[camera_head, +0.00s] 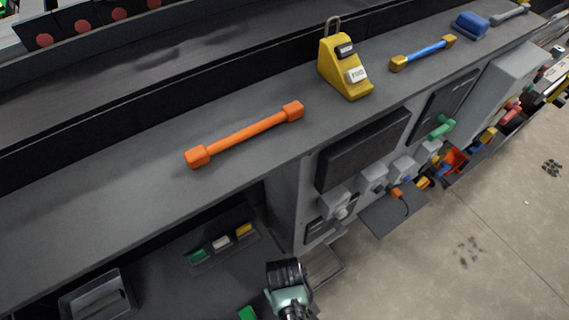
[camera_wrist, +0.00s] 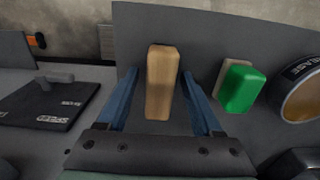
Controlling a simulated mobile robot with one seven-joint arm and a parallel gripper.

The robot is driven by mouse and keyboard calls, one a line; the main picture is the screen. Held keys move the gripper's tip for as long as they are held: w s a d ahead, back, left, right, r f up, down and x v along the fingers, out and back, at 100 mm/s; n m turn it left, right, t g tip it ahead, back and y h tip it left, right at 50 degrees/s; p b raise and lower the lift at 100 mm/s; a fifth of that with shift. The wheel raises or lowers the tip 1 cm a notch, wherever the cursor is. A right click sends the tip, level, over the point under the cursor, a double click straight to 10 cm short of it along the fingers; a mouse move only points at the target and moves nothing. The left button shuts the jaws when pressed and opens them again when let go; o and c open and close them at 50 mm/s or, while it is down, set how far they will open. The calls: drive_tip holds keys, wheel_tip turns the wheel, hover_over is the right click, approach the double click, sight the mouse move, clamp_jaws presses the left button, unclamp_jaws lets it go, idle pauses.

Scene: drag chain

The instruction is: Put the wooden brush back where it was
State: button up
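The wooden brush (camera_wrist: 162,82) shows in the wrist view as a tan wooden block, standing out between my two blue fingers. My gripper (camera_wrist: 160,72) has its fingers apart, one on each side of the wood. A narrow gap shows on both sides, so it does not look clamped. In the head view the dark end of my arm is at the bottom middle, in front of the low shelf; fingers and brush cannot be made out there.
A green block (camera_wrist: 238,86) and a round tin (camera_wrist: 302,92) are right of the brush. A dark plate (camera_wrist: 48,100) lies left. In the head view, an orange bar (camera_head: 245,135) and a yellow wedge (camera_head: 343,68) sit on the upper bench. A grey tray (camera_head: 97,298) is lower left.

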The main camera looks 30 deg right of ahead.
wheel_tip(320, 180, up, 12)
drive_tip(key=shift+r, duration=0.2)
idle(0.5)
idle(0.4)
